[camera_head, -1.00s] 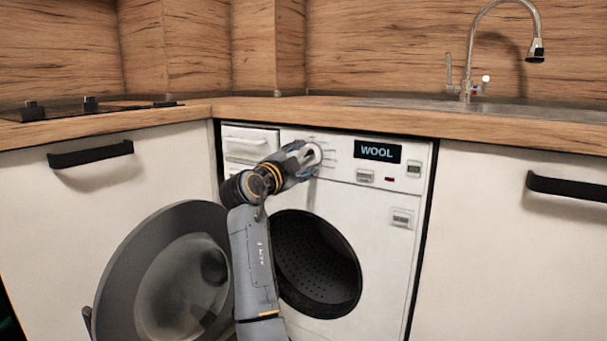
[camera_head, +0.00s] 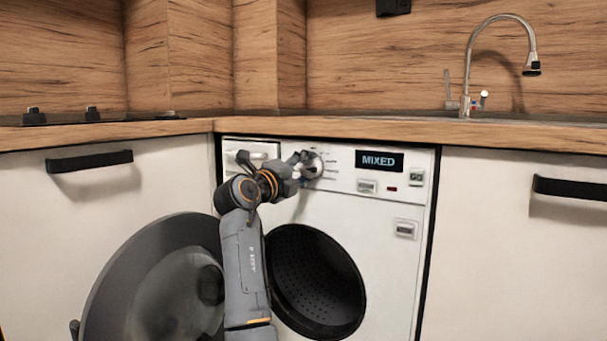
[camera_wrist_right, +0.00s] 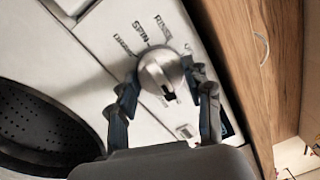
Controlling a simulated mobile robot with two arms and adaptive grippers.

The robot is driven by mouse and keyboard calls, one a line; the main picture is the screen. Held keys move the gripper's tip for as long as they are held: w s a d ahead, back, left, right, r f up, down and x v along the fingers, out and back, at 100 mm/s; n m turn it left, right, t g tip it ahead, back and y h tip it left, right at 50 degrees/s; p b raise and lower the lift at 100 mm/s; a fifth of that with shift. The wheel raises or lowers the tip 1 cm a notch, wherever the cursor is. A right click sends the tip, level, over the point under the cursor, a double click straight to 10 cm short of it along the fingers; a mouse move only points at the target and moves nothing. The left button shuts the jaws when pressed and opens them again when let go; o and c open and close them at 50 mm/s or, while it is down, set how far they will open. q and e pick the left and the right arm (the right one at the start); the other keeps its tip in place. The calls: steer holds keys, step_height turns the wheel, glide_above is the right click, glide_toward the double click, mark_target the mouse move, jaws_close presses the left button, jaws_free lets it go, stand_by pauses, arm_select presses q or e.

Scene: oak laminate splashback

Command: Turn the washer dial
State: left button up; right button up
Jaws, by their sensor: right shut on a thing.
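The washer (camera_head: 392,222) stands under the counter, and its display (camera_head: 379,161) reads MIXED. The round silver dial (camera_head: 316,165) is on the washer's upper panel, left of the display. My right gripper (camera_head: 308,165) is at the dial, its fingers on either side of it. In the right wrist view the dial (camera_wrist_right: 161,71) sits between the fingertips of the right gripper (camera_wrist_right: 165,82), with printed labels around it. The gripper is shut on the dial. Part of the dial is hidden by the gripper in the head view. My left gripper is not in view.
The washer's round door (camera_head: 120,290) hangs open at the left, beside my right arm. The drum opening (camera_head: 315,282) is dark, with nothing seen inside. A wooden counter (camera_head: 420,130) with a tap (camera_head: 467,70) runs above. White cabinets with black handles flank the washer.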

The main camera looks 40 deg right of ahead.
steer(key=shift+f+m, duration=0.15)
steer(key=shift+m, duration=0.35)
steer(key=o, duration=1.1)
steer(key=shift+o, duration=0.2)
steer(key=v, duration=1.2)
steer(key=shift+w, duration=0.15)
